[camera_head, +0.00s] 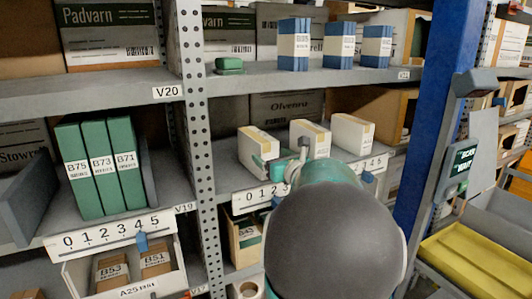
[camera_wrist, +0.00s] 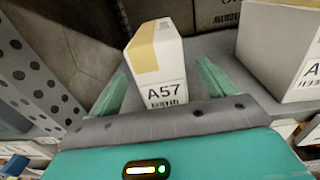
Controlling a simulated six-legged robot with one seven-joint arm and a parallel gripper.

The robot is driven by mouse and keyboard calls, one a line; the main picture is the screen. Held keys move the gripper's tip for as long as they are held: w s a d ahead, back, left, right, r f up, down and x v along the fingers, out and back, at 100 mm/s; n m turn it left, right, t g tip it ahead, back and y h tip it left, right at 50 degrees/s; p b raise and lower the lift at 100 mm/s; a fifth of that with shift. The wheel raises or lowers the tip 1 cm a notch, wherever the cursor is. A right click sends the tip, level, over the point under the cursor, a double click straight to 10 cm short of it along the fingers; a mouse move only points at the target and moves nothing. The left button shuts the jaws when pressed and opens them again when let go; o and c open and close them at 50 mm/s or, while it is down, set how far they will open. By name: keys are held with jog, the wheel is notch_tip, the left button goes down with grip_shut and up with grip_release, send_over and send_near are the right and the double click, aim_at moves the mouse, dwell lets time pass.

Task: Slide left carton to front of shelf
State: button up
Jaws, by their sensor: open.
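Three white cartons with tan stripes stand in a row on the middle shelf (camera_head: 228,175). The left carton (camera_head: 258,146) shows in the wrist view as a white box labelled A57 (camera_wrist: 160,62). My gripper (camera_head: 280,168) is at the shelf front by this carton, partly hidden behind my arm. In the wrist view my gripper (camera_wrist: 161,80) is open, with one teal finger on each side of the carton. A gap shows beside the right finger; contact on the left cannot be told. The middle carton (camera_head: 310,136) and right carton (camera_head: 352,132) stand to the right.
A numbered scale strip (camera_head: 250,196) runs along the shelf's front edge, partly covered by my arm. A perforated upright (camera_head: 197,120) stands left of the cartons. In the wrist view the neighbouring carton (camera_wrist: 275,50) is close to the right finger. Grey boxes (camera_head: 285,108) stand behind.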

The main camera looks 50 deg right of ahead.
jog(key=v, duration=0.8)
jog(key=shift+a, duration=0.15)
jog(key=w+a+f+n+g+y, duration=0.2)
jog(key=a+n+y, duration=0.3)
jog(key=a, duration=0.5)
jog(key=w+a+f+n+g+y, duration=0.1)
jog(key=w+a+f+n+y, duration=0.15)
jog(key=a+n, duration=0.65)
jog(key=w+a+f+n+g+y, duration=0.1)
jog(key=w+a+n+g+y, duration=0.25)
jog(key=a, duration=0.75)
jog(key=s+a+f+n+g+h, duration=0.2)
jog(key=s+a+n, duration=0.4)
jog(key=n, duration=0.5)
jog(key=s+a+f+n+g+h, duration=0.2)
jog(key=s+a+f+n, duration=0.2)
jog(key=n, duration=0.8)
jog(key=s+a, duration=0.2)
jog(key=a, duration=0.2)
jog(key=shift+s, duration=0.3)
